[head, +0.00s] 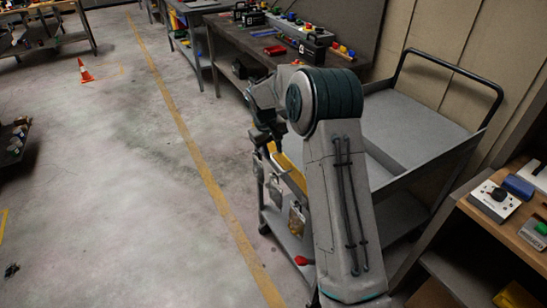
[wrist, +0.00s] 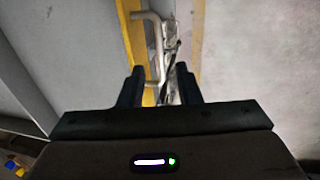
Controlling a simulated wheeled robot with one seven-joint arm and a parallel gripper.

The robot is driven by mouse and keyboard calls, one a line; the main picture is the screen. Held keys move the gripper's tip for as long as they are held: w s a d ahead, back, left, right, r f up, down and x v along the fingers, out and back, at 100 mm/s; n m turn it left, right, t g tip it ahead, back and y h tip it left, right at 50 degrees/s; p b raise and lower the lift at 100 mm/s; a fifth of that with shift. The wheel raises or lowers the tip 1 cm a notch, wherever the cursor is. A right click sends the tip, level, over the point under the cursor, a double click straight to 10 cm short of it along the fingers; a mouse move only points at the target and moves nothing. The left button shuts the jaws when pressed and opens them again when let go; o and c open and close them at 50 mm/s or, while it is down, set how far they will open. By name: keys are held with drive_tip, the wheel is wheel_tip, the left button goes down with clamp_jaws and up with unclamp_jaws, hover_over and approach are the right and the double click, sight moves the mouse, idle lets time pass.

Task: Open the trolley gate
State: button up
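The grey trolley (head: 410,125) stands at the right of the head view, partly hidden by my arm. Its gate (head: 291,172) shows as a yellow strip on the side facing the aisle, with tags hanging below it. In the wrist view the yellow gate edge (wrist: 134,38) runs away from me with a pale metal bar handle (wrist: 160,45) on it. My gripper (wrist: 160,84) is open, its two dark fingers apart, and the near end of the handle shows between them. I cannot tell the depth gap. In the head view my gripper (head: 266,140) is over the gate's far end.
A workbench (head: 240,42) with tool cases and coloured parts stands behind the trolley. A wooden-topped bench (head: 510,228) is close at the right. The floor (head: 130,190) left of the trolley is clear, with an orange cone (head: 85,71) farther off.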

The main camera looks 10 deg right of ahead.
sight(275, 163)
drive_tip(key=shift+w+d+f, duration=0.1)
drive_tip(key=shift+d+f, duration=0.1)
drive_tip(key=shift+f, duration=0.85)
drive_tip(key=shift+d+f, duration=0.15)
drive_tip(key=shift+f, duration=0.9)
clamp_jaws()
drive_tip(key=shift+a, duration=0.15)
drive_tip(key=shift+f+b, duration=0.2)
drive_tip(key=shift+b, duration=0.2)
drive_tip(key=s+a+f+t+h+b, duration=0.1)
drive_tip(key=a+f+t+h+b, duration=0.2)
drive_tip(key=f+h+b, duration=0.6)
drive_tip(key=shift+a+t+h+b, duration=0.2)
drive_tip(key=shift+t+h+b, duration=0.8)
drive_tip(key=shift+h+b, duration=4.25)
drive_tip(key=y+b, duration=0.4)
drive_tip(key=shift+y, duration=0.25)
